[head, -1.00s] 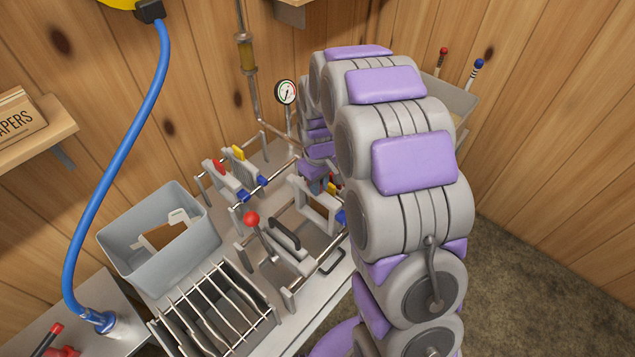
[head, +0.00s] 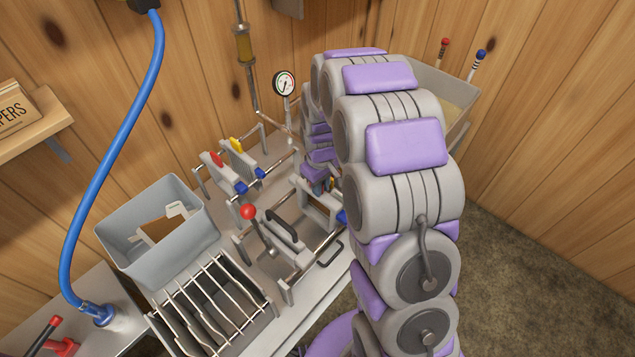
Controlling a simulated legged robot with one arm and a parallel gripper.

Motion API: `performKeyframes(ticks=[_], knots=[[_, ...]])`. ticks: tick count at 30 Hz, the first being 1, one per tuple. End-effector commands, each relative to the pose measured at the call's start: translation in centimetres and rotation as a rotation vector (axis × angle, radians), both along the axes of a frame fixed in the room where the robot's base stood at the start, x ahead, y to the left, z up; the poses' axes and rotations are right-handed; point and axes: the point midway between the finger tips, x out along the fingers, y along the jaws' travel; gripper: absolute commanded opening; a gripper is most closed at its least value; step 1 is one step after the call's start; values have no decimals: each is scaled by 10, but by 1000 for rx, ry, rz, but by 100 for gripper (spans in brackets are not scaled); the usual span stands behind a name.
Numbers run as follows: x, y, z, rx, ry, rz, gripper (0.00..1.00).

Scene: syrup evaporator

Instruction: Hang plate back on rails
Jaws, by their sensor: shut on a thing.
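My gripper (head: 320,186) is shut on the top of a pale grey plate (head: 318,212) with an open window-like frame and a blue tab at its lower right corner. My arm hides part of the gripper and the plate's right side. The plate is upright between the rails (head: 311,253) of the press, behind the black-handled end block (head: 284,231). I cannot tell whether its tabs touch the rails. Two more plates, one with a red tab (head: 216,159) and one with a yellow tab (head: 236,146), stand on the rails at the far left, with blue tabs low on their right.
A grey bin (head: 160,270) with loose pieces and a wire rack (head: 185,328) stand left of the press. A red-knobbed lever (head: 248,212) rises beside the end block. A pressure gauge (head: 284,84) stands behind. A blue hose (head: 118,140) hangs at the left.

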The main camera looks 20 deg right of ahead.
Motion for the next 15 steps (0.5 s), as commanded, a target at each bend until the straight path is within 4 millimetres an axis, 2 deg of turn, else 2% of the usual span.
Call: performKeyframes(ticks=[15], knots=[[0, 3, -24, -4, 0, 1, 0]])
